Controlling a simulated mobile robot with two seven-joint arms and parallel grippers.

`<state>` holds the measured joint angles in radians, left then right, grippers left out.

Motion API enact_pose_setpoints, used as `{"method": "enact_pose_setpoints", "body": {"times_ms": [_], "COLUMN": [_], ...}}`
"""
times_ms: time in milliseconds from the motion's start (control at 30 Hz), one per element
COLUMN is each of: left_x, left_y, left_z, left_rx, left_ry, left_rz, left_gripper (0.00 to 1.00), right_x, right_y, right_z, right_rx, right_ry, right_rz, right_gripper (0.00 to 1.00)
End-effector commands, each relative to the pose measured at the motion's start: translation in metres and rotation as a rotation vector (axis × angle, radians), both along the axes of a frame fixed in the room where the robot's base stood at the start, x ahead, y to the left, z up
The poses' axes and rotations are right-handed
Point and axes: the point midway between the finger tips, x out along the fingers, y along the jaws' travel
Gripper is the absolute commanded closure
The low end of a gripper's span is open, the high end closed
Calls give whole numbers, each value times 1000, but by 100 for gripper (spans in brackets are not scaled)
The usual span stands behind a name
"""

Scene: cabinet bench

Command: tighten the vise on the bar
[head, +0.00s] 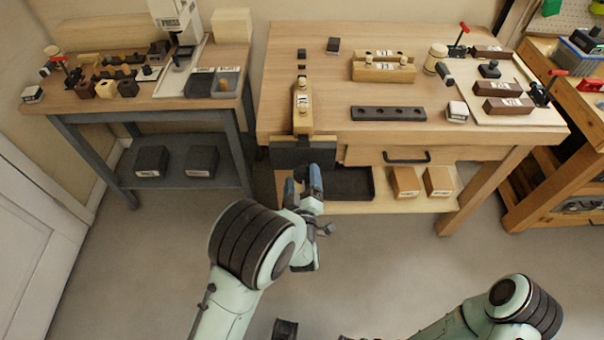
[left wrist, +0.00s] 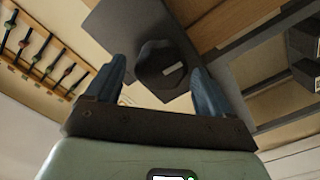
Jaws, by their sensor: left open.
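The vise (head: 290,153) is mounted at the front edge of the wooden bench, with its dark jaw plate facing me. A pale wooden bar with a label (head: 302,108) lies on the bench top just behind the jaw; I cannot tell whether the jaw presses on it. In the left wrist view the vise's dark lobed knob (left wrist: 160,66) sits in front of the jaw plate (left wrist: 120,30). My left gripper (head: 303,183) is open at the knob, with a blue finger on each side (left wrist: 155,90). A gap shows beside the knob.
The bench top (head: 300,55) holds a dark strip with holes (head: 388,114), wooden blocks (head: 384,66) and a mallet (head: 436,60). A drawer handle (head: 407,158) and a shelf with a dark tray (head: 348,183) lie right of the vise. The floor in front is clear.

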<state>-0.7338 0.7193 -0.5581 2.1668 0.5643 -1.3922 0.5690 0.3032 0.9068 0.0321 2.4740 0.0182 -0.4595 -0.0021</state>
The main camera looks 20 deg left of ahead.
Motion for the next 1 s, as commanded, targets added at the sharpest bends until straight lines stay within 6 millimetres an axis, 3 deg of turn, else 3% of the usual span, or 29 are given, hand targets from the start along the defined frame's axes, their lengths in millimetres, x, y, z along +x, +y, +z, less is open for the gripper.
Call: {"method": "enact_pose_setpoints", "body": {"times_ms": [200,500,667,867,1000], "left_x": [17,19,19,19,19], "left_y": [5,5,5,5,4], "left_z": [0,-1,0,0,1], "left_rx": [1,0,0,28,160], "left_ry": [0,2,2,10,47], "left_rz": [0,-1,-1,0,-1], "left_gripper": [18,18,69,69,69], "right_x": [2,2,2,1,-4], "right_y": [-1,-1,-1,-1,2], "right_z": [-1,-1,-1,0,5], "right_rx": [-2,-2,-2,-1,6], "right_ry": [-5,-5,-5,-3,11], "right_rz": [-3,-3,-3,-1,4], "right_gripper": [57,57,57,57,57]}}
